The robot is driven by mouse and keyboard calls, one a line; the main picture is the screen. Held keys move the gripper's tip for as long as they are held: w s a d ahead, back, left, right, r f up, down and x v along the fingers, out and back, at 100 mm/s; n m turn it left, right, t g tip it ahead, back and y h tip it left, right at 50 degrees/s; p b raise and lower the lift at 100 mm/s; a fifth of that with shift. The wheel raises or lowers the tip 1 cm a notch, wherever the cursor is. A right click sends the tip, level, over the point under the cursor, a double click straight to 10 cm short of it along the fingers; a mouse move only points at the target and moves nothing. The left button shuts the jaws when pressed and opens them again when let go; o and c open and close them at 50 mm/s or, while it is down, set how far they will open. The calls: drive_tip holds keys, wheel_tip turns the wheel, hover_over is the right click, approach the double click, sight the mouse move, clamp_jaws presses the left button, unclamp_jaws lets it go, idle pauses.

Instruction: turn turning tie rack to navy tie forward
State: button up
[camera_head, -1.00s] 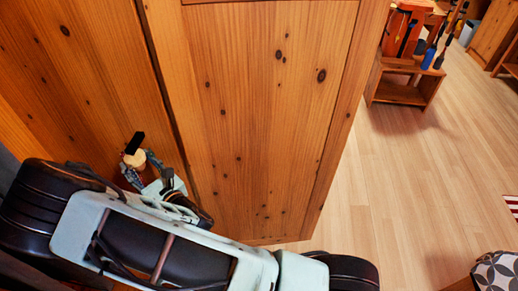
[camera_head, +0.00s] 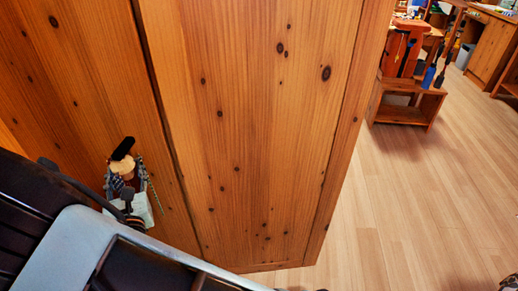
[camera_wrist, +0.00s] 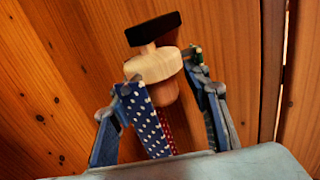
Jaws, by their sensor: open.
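The turning tie rack (camera_head: 123,165) is mounted on the wooden panel at left in the head view, with a black top piece and a pale round wooden hub. In the wrist view, the rack's wooden hub (camera_wrist: 155,65) sits under its black piece (camera_wrist: 153,28). A blue tie with white dots (camera_wrist: 152,128) hangs toward me on the left. A red dotted tie (camera_wrist: 168,130) shows just behind it, mostly hidden. My gripper (camera_wrist: 158,82) is open, one finger on each side of the rack; contact cannot be told. In the head view my gripper (camera_head: 125,190) partly covers the ties.
A knotty wooden cabinet side (camera_head: 245,130) stands just right of the rack, close to my arm. A low wooden stand (camera_head: 405,105) with tools is farther off at right. The wooden floor (camera_head: 400,210) there is clear.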

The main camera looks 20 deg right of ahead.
drive_tip(key=shift+a+m+h, duration=0.1)
drive_tip(key=shift+m+h, duration=0.2)
drive_tip(key=shift+h, duration=0.1)
drive_tip(key=s+d+p, duration=0.1)
drive_tip(key=s, duration=0.9)
drive_tip(key=d+r+m+g+h, duration=0.3)
drive_tip(key=d+m, duration=0.3)
drive_tip(key=d, duration=0.4)
drive_tip(key=d+r+m+g+h, duration=0.3)
drive_tip(key=d+m+h, duration=0.2)
drive_tip(key=d, duration=0.6)
drive_tip(key=d+r+m+g+h, duration=0.3)
drive_tip(key=d+m+h, duration=0.2)
drive_tip(key=d+m, duration=0.3)
drive_tip(key=d, duration=0.3)
drive_tip(key=shift+d+r+p, duration=0.25)
drive_tip(key=shift+r+p, duration=0.05)
drive_tip(key=shift+r, duration=0.1)
drive_tip(key=shift+w, duration=0.1)
